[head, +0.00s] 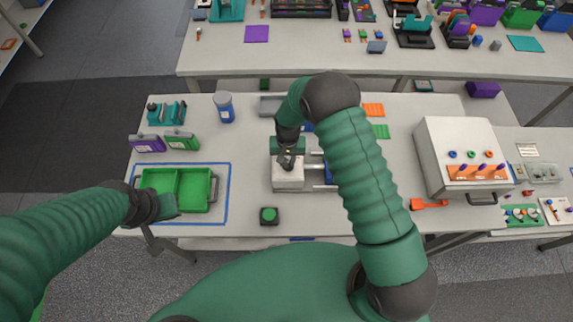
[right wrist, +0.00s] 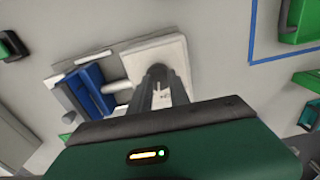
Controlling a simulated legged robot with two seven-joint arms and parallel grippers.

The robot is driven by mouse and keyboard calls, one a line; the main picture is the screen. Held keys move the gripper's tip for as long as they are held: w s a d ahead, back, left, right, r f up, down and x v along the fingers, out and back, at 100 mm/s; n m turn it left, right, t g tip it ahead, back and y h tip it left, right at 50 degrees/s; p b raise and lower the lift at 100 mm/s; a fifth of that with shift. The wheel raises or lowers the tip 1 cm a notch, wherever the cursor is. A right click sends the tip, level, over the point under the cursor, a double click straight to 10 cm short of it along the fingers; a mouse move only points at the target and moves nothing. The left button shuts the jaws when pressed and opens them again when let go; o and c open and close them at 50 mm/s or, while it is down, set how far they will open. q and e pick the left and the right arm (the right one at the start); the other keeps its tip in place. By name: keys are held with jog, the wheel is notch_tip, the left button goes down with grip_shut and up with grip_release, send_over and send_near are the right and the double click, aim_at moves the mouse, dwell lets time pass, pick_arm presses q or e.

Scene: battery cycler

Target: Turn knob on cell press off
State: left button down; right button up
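The cell press is a white block (head: 289,178) with metal rails and a blue part on its right, in the middle of the bench in the head view. In the right wrist view its white plate (right wrist: 167,58) carries a dark round knob (right wrist: 157,70). My right gripper (head: 288,160) is over the block, its two dark fingers reaching down to the knob. The fingertips are close on either side of the knob; whether they grip it is hidden. My left gripper (head: 166,206) is by the green tray (head: 150,190), and its fingers are unclear.
A dark box with a green button (head: 269,215) stands in front of the press. A white machine (head: 455,150) with orange levers stands at the right.

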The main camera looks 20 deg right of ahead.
jog(key=o, duration=0.4)
jog(key=w+r+p, duration=0.1)
jog(key=w+d+p, duration=0.1)
jog(key=shift+w+d+r, duration=0.2)
jog(key=shift+w+r, duration=0.15)
jog(key=r+p, duration=0.1)
jog(key=s+r, duration=0.1)
jog(key=r, duration=0.1)
jog(key=s+a+r+p, duration=0.1)
jog(key=shift+r+p, duration=0.3)
jog(key=shift+r, duration=0.1)
jog(key=r, duration=0.1)
pick_arm(q)
notch_tip(320, 180, up, 8)
jog(key=w+d+p, duration=0.1)
jog(key=w+p, duration=0.1)
jog(key=p, duration=0.2)
jog(key=shift+w+d+r, duration=0.2)
jog(key=shift+w, duration=0.05)
pick_arm(e)
notch_tip(320, 180, up, 10)
jog(key=r, duration=0.1)
send_over(287, 163)
jog(key=shift+w+d+f, duration=0.25)
jog(key=shift+w+d, duration=0.05)
jog(key=shift+d, duration=0.05)
